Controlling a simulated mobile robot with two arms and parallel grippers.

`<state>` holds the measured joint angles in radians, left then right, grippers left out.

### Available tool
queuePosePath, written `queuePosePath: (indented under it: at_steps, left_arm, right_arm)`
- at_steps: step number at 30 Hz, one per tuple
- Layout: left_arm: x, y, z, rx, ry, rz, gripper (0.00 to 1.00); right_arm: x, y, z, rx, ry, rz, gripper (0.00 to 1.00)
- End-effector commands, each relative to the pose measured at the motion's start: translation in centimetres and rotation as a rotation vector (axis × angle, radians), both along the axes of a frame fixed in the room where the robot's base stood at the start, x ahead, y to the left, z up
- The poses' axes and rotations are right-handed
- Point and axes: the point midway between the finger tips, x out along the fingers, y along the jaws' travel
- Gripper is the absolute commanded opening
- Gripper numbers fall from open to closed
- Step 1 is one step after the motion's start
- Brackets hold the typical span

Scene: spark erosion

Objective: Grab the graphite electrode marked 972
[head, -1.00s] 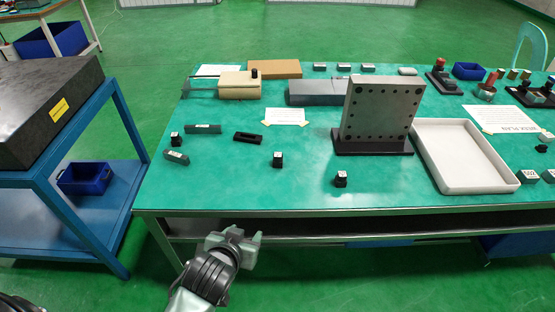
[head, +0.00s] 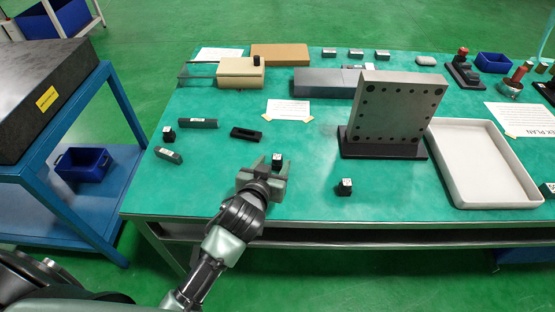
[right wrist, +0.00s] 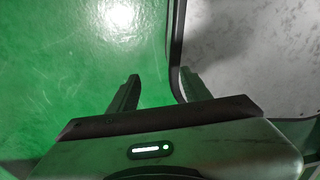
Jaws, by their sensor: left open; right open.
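Several small black blocks with white labels stand on the green table (head: 300,200). One block (head: 277,161) is at the front middle, one (head: 345,187) to its right, and one (head: 168,134) at the left. The labels are too small to read, so I cannot tell which is marked 972. My left gripper (head: 264,167) is open and empty, over the table's front part. Its fingers point at the front middle block, whose lower part is hidden by the fingertip. My right gripper (right wrist: 158,92) is open and empty in the right wrist view.
A grey drilled angle plate (head: 395,112) stands on a black base, with a white tray (head: 530,200) to its right. Dark bars (head: 197,123) and a slotted black piece (head: 246,134) lie left of a paper sheet (head: 288,112). A blue trolley stands at the left.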

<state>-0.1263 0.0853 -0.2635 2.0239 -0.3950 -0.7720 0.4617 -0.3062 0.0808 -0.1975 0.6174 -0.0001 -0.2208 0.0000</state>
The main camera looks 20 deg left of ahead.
Motion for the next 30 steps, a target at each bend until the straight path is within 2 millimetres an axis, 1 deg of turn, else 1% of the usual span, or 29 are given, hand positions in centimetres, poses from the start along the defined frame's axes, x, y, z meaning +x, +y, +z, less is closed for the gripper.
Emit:
queuePosePath:
  at_steps: [1,3,7,12,16,17,18,20,21,22,23,30]
  left_arm:
    - [0.8,0.1,0.0,0.003,-0.001,0.0,0.51]
    - [1.9,0.1,-0.4,0.003,0.0,0.0,0.51]
    - [3.3,0.2,-1.2,0.002,0.001,-0.001,0.51]
    - [3.9,0.2,-1.5,0.001,0.001,0.0,0.51]
    - [3.9,0.2,-1.5,0.001,0.001,0.0,0.51]
    - [3.9,0.2,-1.5,0.001,0.001,0.0,0.49]
    - [3.9,0.2,-1.5,0.001,0.001,0.0,0.38]
    - [3.9,0.2,-1.5,0.001,0.001,0.0,0.21]
    - [3.9,0.2,-1.5,0.001,0.001,0.0,0.1]
    - [3.9,0.2,-1.5,0.001,0.001,0.0,0.01]
    - [3.9,0.2,-1.5,0.001,0.001,0.0,0.0]
    - [3.9,0.2,-1.5,0.0,0.001,0.0,0.0]
  right_arm:
    - [-0.5,0.0,0.2,-0.001,0.008,0.001,0.48]
    - [-0.8,0.0,0.4,-0.001,0.013,0.001,0.48]
    - [-0.5,0.0,0.4,-0.001,0.008,0.002,0.48]
    - [0.9,0.1,0.5,0.001,-0.012,0.003,0.48]
    - [1.3,0.2,0.5,0.003,-0.019,0.003,0.48]
    - [1.3,0.2,0.5,0.003,-0.019,0.003,0.48]
    - [1.3,0.2,0.5,0.003,-0.019,0.003,0.48]
    - [1.2,0.2,0.5,0.003,-0.018,0.003,0.48]
    - [1.2,0.2,0.5,0.003,-0.018,0.003,0.48]
    - [1.2,0.2,0.5,0.002,-0.017,0.003,0.48]
    - [1.1,0.2,0.5,0.002,-0.017,0.003,0.48]
    - [0.7,0.2,0.5,0.002,-0.01,0.003,0.48]
